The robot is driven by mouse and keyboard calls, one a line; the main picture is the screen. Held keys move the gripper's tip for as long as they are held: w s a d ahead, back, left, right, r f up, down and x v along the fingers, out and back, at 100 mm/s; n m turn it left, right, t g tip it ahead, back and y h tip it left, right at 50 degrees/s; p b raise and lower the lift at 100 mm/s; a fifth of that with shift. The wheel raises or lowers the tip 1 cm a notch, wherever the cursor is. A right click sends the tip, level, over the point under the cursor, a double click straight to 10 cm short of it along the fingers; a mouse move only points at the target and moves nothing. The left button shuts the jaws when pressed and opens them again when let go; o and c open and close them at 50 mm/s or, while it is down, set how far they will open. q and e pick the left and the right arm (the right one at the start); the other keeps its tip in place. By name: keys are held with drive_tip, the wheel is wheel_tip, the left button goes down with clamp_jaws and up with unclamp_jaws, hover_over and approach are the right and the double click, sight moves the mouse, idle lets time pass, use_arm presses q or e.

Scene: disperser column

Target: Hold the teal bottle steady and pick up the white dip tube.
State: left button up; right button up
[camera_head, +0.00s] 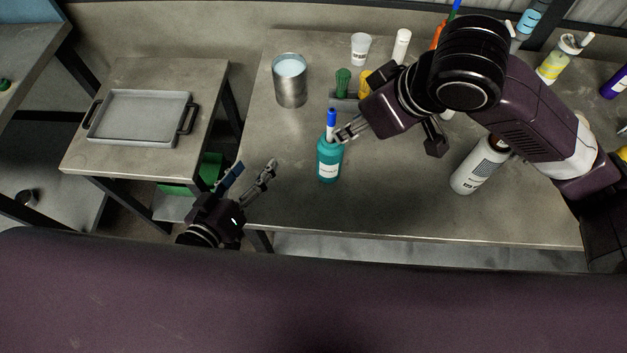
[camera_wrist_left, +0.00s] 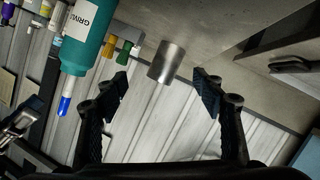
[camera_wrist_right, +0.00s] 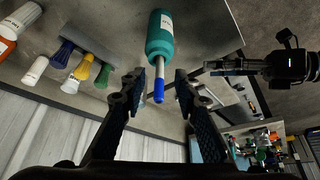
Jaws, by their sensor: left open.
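The teal bottle (camera_head: 328,165) stands upright near the table's front left. It also shows in the left wrist view (camera_wrist_left: 90,35) and the right wrist view (camera_wrist_right: 160,40). A white stem with a blue end (camera_wrist_right: 158,86) sticks out of its mouth; I cannot tell whether it is the dip tube. My right gripper (camera_wrist_right: 157,84) is open, its fingers on either side of the stem with visible gaps. In the head view it reaches the bottle top from the right. My left gripper (camera_head: 250,172) is open and empty, left of the bottle and apart from it.
A metal beaker (camera_head: 290,82) stands behind the bottle. A white cup (camera_head: 360,49), a white cylinder (camera_head: 401,45) and green (camera_head: 343,80) and yellow pieces are farther back. A white bottle (camera_head: 472,170) stands right. A grey tray (camera_head: 138,118) rests on the side table. The front tabletop is clear.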

sight(323, 174)
use_arm(q)
drive_tip(key=d+f+m, duration=0.1)
drive_tip(key=d+m, duration=0.1)
drive_tip(key=d, duration=0.2)
drive_tip(key=d+f+m+g+h, duration=0.1)
drive_tip(key=d+m, duration=0.2)
drive_tip(key=d, duration=0.1)
drive_tip(key=d+f+m+g, duration=0.1)
drive_tip(key=d+f+m, duration=0.1)
drive_tip(key=d, duration=0.3)
drive_tip(key=shift+w+d+h, duration=0.1)
drive_tip(key=shift+h, duration=0.3)
drive_tip(key=shift+w+d+f+m, duration=0.15)
drive_tip(key=shift+w+d+m, duration=0.1)
drive_tip(key=shift+m, duration=0.15)
drive_tip(key=x, duration=0.7)
drive_tip(key=shift+s+f, duration=0.1)
drive_tip(key=c, duration=1.4)
use_arm(e)
drive_tip(key=shift+o, duration=0.3)
